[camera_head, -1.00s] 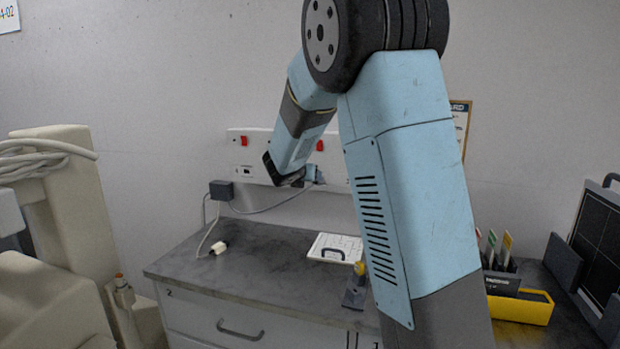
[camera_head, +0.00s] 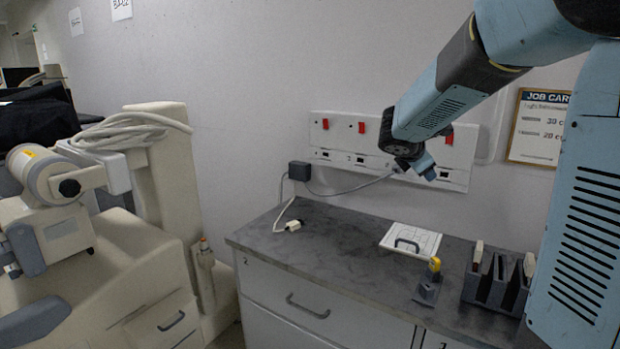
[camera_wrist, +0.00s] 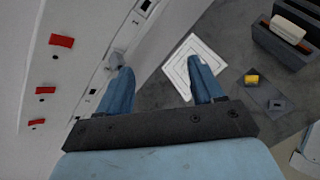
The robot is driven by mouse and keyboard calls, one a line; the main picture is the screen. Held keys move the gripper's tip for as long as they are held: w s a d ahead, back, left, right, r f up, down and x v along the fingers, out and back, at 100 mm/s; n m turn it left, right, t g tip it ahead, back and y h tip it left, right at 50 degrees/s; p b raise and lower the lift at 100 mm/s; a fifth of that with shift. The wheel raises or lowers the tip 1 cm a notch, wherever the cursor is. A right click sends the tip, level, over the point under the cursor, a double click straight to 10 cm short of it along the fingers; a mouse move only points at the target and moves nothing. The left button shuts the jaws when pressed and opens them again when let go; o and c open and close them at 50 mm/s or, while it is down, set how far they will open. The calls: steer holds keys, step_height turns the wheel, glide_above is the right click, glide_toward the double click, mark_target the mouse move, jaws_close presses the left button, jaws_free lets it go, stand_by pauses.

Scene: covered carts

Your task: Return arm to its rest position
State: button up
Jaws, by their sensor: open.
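My arm reaches in from the upper right of the head view, light blue and dark grey. My gripper (camera_head: 422,168) hangs at its end, in front of the white socket panel (camera_head: 345,135) on the wall. In the wrist view the two blue fingers of my gripper (camera_wrist: 158,72) are apart with nothing held between them. A small grey plug (camera_wrist: 116,62) shows at the panel beside the left fingertip; I cannot tell whether they touch. A grey cable (camera_head: 350,188) runs from a dark adapter (camera_head: 299,171) toward the gripper.
A beige machine (camera_head: 160,180) stands at left. A job card board (camera_head: 540,125) hangs at right.

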steer(key=s+m+g+y, duration=0.25)
steer(key=s+m, duration=0.85)
steer(key=s, duration=0.7)
steer(key=s+a+m+y, duration=0.2)
steer(key=s+a+m, duration=0.1)
steer(key=s, duration=0.4)
steer(key=s+a+f+m+y, duration=0.1)
steer(key=s+a+m+y, duration=0.2)
steer(key=s+m, duration=0.3)
steer(key=shift+s+a+f, duration=0.15)
steer(key=shift+s+a, duration=0.6)
steer(key=shift+s, duration=0.35)
steer(key=shift+c, duration=0.2)
